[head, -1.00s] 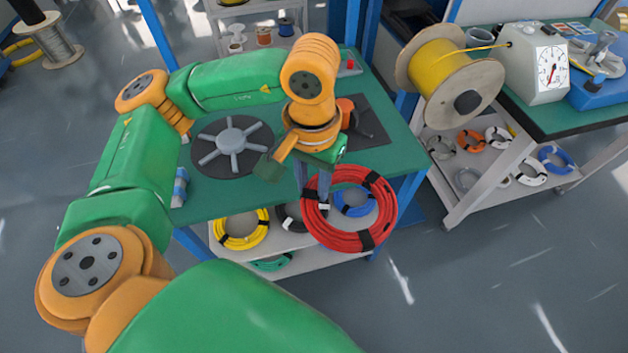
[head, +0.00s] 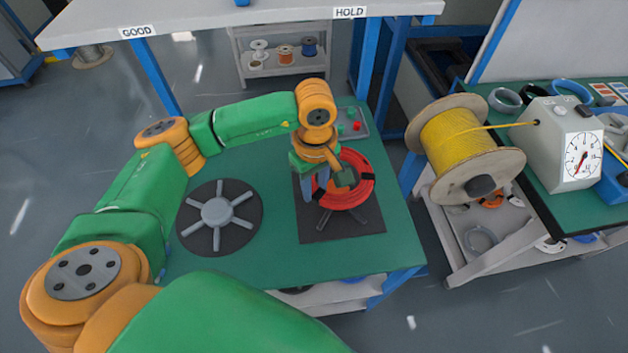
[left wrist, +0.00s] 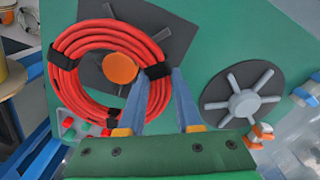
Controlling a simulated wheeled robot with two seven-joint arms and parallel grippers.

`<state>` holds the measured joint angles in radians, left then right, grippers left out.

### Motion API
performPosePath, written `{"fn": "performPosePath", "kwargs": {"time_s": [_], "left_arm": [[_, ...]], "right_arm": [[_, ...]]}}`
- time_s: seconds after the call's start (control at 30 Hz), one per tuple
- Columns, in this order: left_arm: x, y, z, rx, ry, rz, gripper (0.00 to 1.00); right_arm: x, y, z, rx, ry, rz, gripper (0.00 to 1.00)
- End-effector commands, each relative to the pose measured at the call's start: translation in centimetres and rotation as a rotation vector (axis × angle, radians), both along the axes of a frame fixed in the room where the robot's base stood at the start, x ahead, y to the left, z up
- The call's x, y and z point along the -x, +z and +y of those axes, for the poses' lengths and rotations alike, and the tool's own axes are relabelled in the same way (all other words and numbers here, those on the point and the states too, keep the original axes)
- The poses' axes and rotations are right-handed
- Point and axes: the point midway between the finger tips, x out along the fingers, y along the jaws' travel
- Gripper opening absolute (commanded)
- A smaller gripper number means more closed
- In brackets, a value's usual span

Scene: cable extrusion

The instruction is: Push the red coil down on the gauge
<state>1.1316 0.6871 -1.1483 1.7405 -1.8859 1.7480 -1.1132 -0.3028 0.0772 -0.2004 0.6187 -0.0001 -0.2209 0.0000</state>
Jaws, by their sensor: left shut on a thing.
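The red coil (head: 357,192), bound with black bands, is over the black mat (head: 310,225) on the green table. It also shows in the left wrist view (left wrist: 65,75). The gauge (left wrist: 120,68) has a round orange top, which shows inside the coil's ring in the left wrist view. Grey legs of the stand (head: 325,218) show below the coil. My left gripper (head: 318,192) is shut on the coil's side nearest the spoked disc. I cannot tell whether the coil touches the stand or hangs above it. My right gripper is not in view.
A grey spoked hub on a dark disc (head: 217,212) sits left of the mat. A small tray with red and green pieces (head: 352,122) lies behind. A yellow spool (head: 455,145) and a dial machine (head: 565,150) stand right. The table's front is clear.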

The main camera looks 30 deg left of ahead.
Motion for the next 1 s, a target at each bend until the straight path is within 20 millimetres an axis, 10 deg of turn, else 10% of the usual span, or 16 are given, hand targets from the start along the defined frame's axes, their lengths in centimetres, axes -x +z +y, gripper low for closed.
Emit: {"fn": "performPosePath", "kwargs": {"time_s": [1.0], "left_arm": [[0.39, -1.49, -0.65, 0.001, -0.003, 0.0, 0.0]], "right_arm": [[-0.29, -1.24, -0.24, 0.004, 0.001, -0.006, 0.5]]}}
